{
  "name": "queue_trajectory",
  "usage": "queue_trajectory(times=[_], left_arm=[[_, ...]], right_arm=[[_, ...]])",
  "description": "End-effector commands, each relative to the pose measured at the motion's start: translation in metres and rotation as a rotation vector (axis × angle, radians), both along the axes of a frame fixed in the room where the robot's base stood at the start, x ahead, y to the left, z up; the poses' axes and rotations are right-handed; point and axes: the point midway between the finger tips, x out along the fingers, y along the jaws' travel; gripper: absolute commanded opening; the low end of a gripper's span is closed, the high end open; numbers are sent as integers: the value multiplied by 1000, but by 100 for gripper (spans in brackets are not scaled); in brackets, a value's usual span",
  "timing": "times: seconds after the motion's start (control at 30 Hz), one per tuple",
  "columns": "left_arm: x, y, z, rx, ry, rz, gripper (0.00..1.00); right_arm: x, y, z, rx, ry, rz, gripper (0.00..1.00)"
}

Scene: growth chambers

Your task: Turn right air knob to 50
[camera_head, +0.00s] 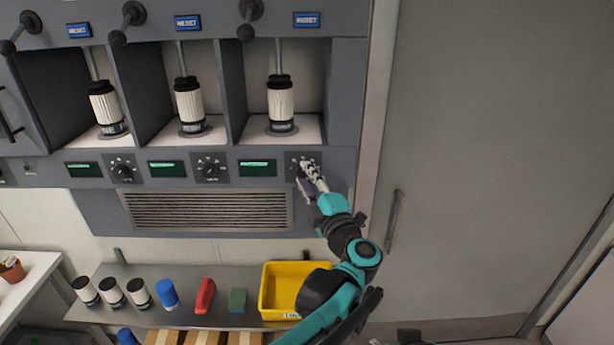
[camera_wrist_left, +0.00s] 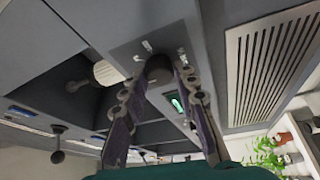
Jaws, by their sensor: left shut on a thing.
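The right air knob is a dark round dial on a grey panel (camera_head: 293,157) at the right end of the control strip in the head view. There my left gripper (camera_head: 309,174) covers most of it. In the left wrist view the dark knob (camera_wrist_left: 158,66) sits between the two fingers of my left gripper (camera_wrist_left: 160,80), which is shut on it. White marks show on the panel around the knob. The pointer and its reading cannot be made out. My right gripper is in neither view.
A green display (camera_head: 258,168) is left of the knob, with another knob (camera_head: 211,168) further left. A vent grille (camera_head: 207,210) is below. A yellow bin (camera_head: 281,286) stands on the lower shelf. A tall door with a handle (camera_head: 394,222) is at right.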

Motion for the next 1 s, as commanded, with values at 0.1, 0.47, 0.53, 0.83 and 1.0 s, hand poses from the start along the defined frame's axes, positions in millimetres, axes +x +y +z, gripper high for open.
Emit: queue_trajectory(times=[0.1,0.47,0.53,0.83,1.0], left_arm=[[0,0,0,-21,1,0,0],[0,0,0,-31,1,1,0],[0,0,0,-31,1,1,0],[0,0,0,-30,0,0,50],[-3,-1,0,-30,1,0,50]], right_arm=[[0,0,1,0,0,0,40],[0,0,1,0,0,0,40],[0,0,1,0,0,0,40],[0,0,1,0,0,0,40],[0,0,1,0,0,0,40]])
